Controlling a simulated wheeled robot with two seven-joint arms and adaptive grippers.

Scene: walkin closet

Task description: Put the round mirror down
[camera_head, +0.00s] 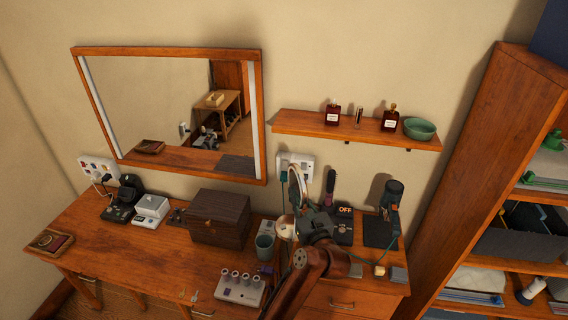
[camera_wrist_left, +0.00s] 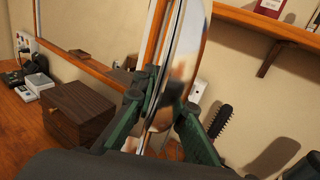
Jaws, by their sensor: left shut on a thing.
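The round mirror (camera_head: 296,186) stands nearly edge-on and upright in my left gripper (camera_head: 306,212), above the dresser top. In the left wrist view the mirror (camera_wrist_left: 184,60) is a tall shiny disc seen almost from the side. There the left gripper's dark green fingers (camera_wrist_left: 160,128) are shut on its lower part, one on each side. A pale round piece (camera_head: 286,228) shows beside the gripper; I cannot tell whether it belongs to the mirror. My right gripper is not in view.
The wooden dresser (camera_head: 165,258) holds a dark box (camera_head: 220,218), a grey cup (camera_head: 264,246), a white holder (camera_head: 240,288), a hairbrush (camera_head: 330,187) and a hair dryer (camera_head: 391,205). A wall shelf (camera_head: 300,125) juts out above. Bare wood lies at the front left.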

